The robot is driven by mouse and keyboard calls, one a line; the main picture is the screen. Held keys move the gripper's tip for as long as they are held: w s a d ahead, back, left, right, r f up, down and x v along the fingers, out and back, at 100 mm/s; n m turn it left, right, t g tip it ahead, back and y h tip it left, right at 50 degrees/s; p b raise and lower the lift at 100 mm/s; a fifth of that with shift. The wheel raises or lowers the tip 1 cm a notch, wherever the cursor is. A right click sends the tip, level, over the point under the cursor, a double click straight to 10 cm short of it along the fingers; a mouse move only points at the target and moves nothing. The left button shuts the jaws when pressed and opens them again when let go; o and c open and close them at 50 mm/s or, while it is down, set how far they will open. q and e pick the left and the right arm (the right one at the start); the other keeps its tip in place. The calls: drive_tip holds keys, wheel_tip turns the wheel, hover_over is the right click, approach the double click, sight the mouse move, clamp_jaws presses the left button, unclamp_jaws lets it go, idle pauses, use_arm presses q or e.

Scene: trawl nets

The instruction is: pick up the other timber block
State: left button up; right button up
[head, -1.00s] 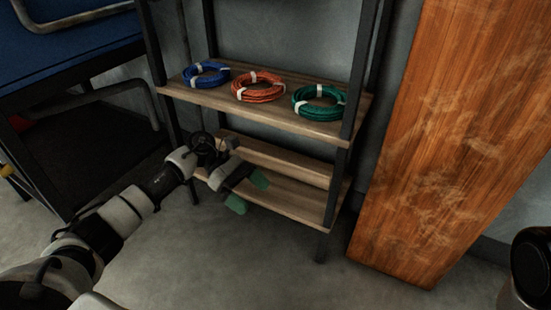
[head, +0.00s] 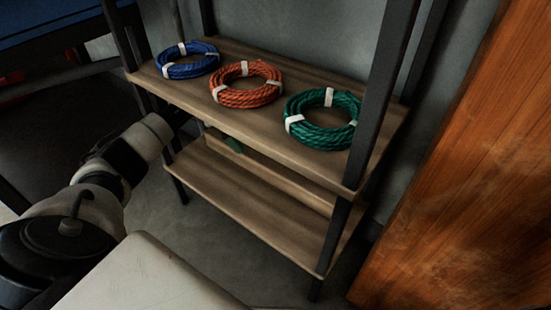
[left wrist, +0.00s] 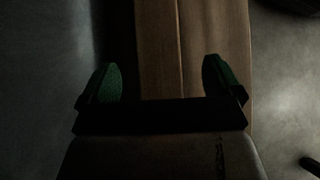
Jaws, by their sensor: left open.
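A long timber block (head: 280,176) lies along the back of the lower shelf, partly hidden under the upper shelf in the head view. It also shows in the left wrist view (left wrist: 158,50) as a brown strip running away between the fingers. My left gripper (left wrist: 161,82) is open, with one green fingertip on each side of the block and nothing visibly held. In the head view only a green fingertip (head: 234,145) shows below the upper shelf. Whether the fingers touch the block cannot be told. My right gripper is not in view.
The upper shelf (head: 180,95) holds a blue rope coil (head: 187,60), an orange coil (head: 246,84) and a green coil (head: 322,119). The lower shelf (head: 250,205) is bare in front of the block. A dark post (head: 385,90) and an orange wooden panel (head: 460,200) stand at right.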

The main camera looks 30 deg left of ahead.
sight(269, 166)
use_arm(q)
drive_tip(key=shift+b+x, duration=0.65)
drive_tip(key=shift+x, duration=0.45)
drive_tip(key=b+x, duration=0.4)
drive_tip(key=shift+w+f, duration=0.1)
drive_tip(key=shift+f, duration=0.05)
drive_tip(key=shift+d+f, duration=0.2)
drive_tip(key=shift+d, duration=0.2)
drive_tip(key=shift+r, duration=0.1)
drive_tip(key=shift+c, duration=0.2)
drive_tip(key=c, duration=1.5)
drive_tip(key=shift+r, duration=0.2)
